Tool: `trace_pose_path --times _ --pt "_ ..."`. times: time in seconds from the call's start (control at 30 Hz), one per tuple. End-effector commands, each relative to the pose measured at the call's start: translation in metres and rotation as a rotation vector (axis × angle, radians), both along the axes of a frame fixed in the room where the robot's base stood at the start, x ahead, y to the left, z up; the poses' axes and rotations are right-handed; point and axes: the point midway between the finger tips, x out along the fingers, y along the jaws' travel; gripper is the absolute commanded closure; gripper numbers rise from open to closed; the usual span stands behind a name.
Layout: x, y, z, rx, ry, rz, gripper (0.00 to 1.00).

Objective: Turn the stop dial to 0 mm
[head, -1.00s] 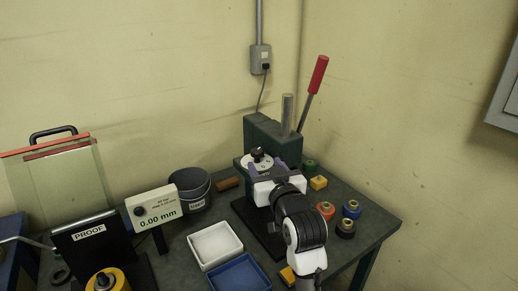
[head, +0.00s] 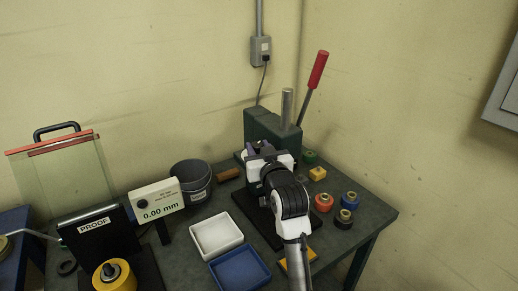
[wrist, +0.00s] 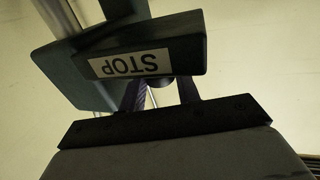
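The stop dial (head: 244,155) is a white disc on the green press (head: 262,124); only a sliver of it shows past my gripper in the head view. In the wrist view a block with an upside-down STOP label (wrist: 130,64) hangs in front of my fingers. My gripper (head: 262,147) is at the dial, its fingers (wrist: 165,92) apart with a dark round knob (wrist: 158,81) partly showing between them. Whether the fingers touch the knob is hidden. The readout box (head: 157,200) shows 0.00 mm.
The press's red-handled lever (head: 317,72) rises behind my gripper. Coloured rollers (head: 323,202) stand on the bench at right. A white tray (head: 238,222), a blue tray (head: 262,268) and a grey bucket (head: 191,181) are at left. A clear guard panel (head: 60,180) stands further left.

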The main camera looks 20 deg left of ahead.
Motion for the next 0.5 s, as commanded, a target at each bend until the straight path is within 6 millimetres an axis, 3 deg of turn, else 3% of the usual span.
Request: trace_pose_path --times 0.1,0.5 --pt "-0.0001 0.0 0.0001 0.0 0.0 0.0 0.91" --pt "-0.0023 0.0033 0.0004 0.001 -0.001 -0.089 0.91"
